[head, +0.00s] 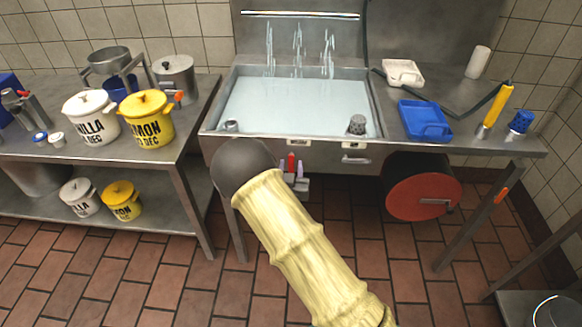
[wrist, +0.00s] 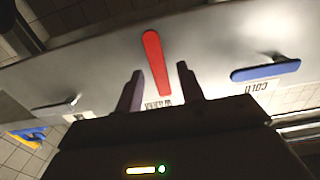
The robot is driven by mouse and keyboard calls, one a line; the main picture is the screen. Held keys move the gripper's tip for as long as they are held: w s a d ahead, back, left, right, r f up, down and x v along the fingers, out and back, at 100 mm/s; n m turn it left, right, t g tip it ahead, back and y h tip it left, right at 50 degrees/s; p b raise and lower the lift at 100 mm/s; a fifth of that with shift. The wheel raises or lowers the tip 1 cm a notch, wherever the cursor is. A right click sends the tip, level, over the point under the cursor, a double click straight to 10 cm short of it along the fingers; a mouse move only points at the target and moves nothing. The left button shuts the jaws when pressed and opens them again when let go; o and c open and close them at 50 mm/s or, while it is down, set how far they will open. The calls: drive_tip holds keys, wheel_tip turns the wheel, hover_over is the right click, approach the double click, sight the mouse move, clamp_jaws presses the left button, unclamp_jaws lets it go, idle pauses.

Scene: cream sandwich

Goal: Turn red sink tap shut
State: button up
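The red tap lever (head: 291,162) is on the front panel of the metal sink (head: 323,148), standing roughly upright. In the wrist view the red lever (wrist: 153,55) is long and slightly tilted. My gripper (head: 292,175) is at the sink front, partly hidden behind my arm. In the wrist view my gripper (wrist: 160,82) is open, one finger on each side of the lever's near end, with a visible gap on both sides. Streams of water (head: 298,48) fall at the back of the sink into the pooled water (head: 290,105).
A blue lever (wrist: 265,70) marked COLD lies crosswise beside the red one. A pale lever (head: 355,160) is further right on the panel. A red-ended drum (head: 425,194) hangs under the counter. A pot table (head: 185,145) stands left. The tiled floor in front is clear.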

drive_tip(key=shift+w, duration=0.3)
clamp_jaws()
